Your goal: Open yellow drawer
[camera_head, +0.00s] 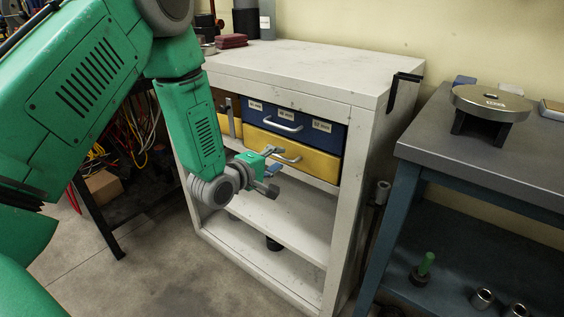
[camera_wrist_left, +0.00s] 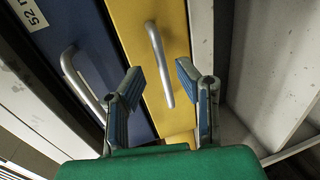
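The yellow drawer (camera_head: 318,162) sits under a blue drawer (camera_head: 298,122) in the white cabinet, its front about flush with the blue one. Its silver bar handle (camera_wrist_left: 160,65) shows in the left wrist view, where the yellow front (camera_wrist_left: 128,20) stands tilted. My left gripper (camera_head: 272,170) is in front of the yellow drawer in the head view and partly covers its handle and left part. In the wrist view the blue-padded fingers (camera_wrist_left: 162,80) are open, with the handle in the gap between them. Contact with the handle cannot be told. My right gripper is not in view.
The white cabinet (camera_head: 345,205) has open shelves below the drawers. A blue-framed bench (camera_head: 480,165) stands at the right, bearing a round metal disc (camera_head: 492,101). Another silver handle (camera_wrist_left: 78,75) on the blue drawer is close to the left finger in the wrist view.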

